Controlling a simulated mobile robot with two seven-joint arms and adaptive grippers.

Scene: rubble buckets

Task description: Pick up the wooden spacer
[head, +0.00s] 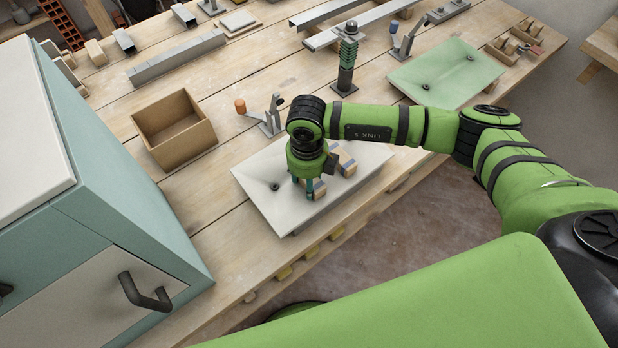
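A pale grey-white tray (262,203) lies near the front edge of the wooden table. Small wood-coloured blocks with blue-grey parts sit on it: one block (346,165) lies to the right of my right gripper, and another (319,189) shows right at its fingertips. I cannot tell which of them is the wooden spacer. My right gripper (309,188) points down over the tray, low among the blocks. Its own body and wrist hide much of the fingers, so I cannot tell if it is open or closed on the nearer block. My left gripper is not in view.
An open brown box (186,143) stands left of the tray. A toggle clamp (268,124) and a dark post with a green spring-like top (346,65) stand behind it. A green tray (447,76) lies back right. A teal-and-white cabinet (140,200) fills the left.

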